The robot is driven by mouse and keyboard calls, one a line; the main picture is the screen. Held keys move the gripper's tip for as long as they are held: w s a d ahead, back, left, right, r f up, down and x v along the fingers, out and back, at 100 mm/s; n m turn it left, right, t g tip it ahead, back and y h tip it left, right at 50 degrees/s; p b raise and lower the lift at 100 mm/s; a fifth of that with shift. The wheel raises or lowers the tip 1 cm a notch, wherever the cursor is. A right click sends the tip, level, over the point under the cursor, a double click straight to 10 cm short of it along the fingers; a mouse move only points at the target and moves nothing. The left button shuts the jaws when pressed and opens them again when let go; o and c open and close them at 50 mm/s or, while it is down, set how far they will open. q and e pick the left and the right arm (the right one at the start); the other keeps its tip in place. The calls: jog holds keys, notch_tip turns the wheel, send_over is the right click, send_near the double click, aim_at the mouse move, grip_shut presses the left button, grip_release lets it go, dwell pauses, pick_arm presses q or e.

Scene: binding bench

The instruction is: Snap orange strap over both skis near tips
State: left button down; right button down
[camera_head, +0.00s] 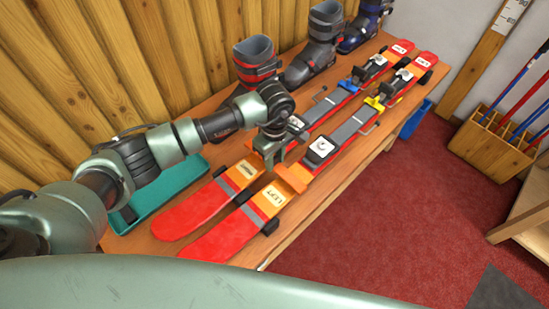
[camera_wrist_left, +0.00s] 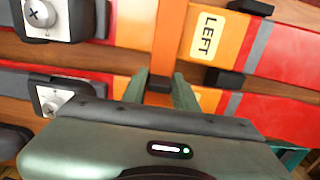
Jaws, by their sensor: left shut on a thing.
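Two red and orange skis lie side by side on the wooden bench; the near ski (camera_head: 222,238) and far ski (camera_head: 190,214) have their tips at the lower left. The near ski's "LEFT" label shows in the left wrist view (camera_wrist_left: 208,35). An orange strap (camera_head: 294,178) lies across the near ski and runs toward the far one; it also shows in the left wrist view (camera_wrist_left: 170,38). My left gripper (camera_head: 270,159) is shut on the strap between the skis. My fingers and palm hide its far part, so I cannot tell if it is fastened. My right gripper is out of view.
A teal tray (camera_head: 165,203) lies left of the skis. Ski boots (camera_head: 257,62) stand along the plank wall. A yellow piece (camera_head: 375,104) sits on the skis farther back. A wooden rack (camera_head: 490,148) with poles stands at right, beyond open red carpet.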

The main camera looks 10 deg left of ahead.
aim_at(275, 159)
pick_arm(q)
jog(key=shift+f+b, duration=1.35)
jog(key=shift+f, duration=0.1)
jog(key=c, duration=0.5)
grip_release()
jog(key=shift+r+p, duration=2.6)
jog(key=shift+r, duration=2.45)
jog(key=shift+s, duration=0.1)
